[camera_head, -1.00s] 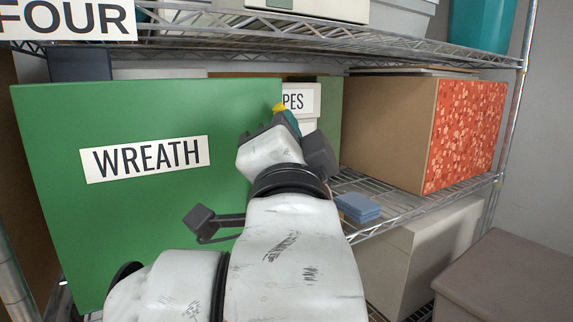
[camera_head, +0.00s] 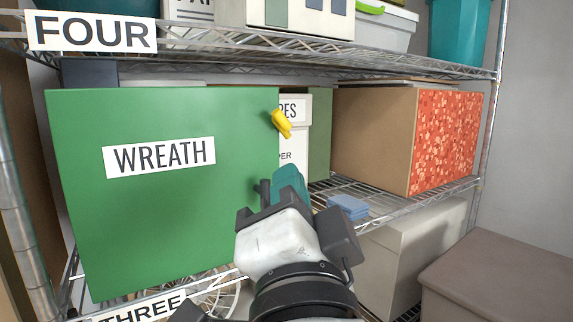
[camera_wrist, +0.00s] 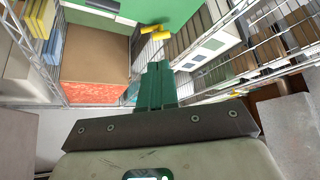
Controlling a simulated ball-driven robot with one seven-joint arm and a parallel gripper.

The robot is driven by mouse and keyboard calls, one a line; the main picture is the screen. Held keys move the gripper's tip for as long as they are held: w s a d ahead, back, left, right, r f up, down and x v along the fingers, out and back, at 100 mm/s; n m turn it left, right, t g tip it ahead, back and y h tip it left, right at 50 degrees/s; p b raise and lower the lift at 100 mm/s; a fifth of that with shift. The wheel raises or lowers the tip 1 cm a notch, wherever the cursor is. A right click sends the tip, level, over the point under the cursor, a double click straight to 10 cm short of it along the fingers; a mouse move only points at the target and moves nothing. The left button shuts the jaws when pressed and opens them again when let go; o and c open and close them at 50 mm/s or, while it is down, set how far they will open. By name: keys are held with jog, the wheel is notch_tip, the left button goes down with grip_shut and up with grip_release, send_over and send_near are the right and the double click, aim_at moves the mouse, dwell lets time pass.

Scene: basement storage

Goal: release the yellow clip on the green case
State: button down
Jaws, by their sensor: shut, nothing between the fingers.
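The green case (camera_head: 150,220), labelled WREATH, stands on the wire shelf at the left. The yellow clip (camera_head: 282,123) is at its upper right edge and slants down to the right. The clip also shows in the wrist view (camera_wrist: 161,35), with a second yellow piece beside it. My gripper (camera_head: 289,172), with teal fingers, is below the clip and apart from it in the head view. The fingers are together and empty. In the wrist view the fingertips (camera_wrist: 158,66) point toward the yellow pieces with a gap between. I cannot tell whether the clip is fastened.
A white box (camera_head: 294,145) and another green box (camera_head: 320,130) stand right of the case. A cardboard box with a red patterned end (camera_head: 370,130) stands further right. Small blue pads (camera_head: 348,207) lie on the shelf. The upper wire shelf (camera_head: 280,68) runs above the case.

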jog(key=shift+v, duration=1)
jog(key=shift+d, duration=0.1)
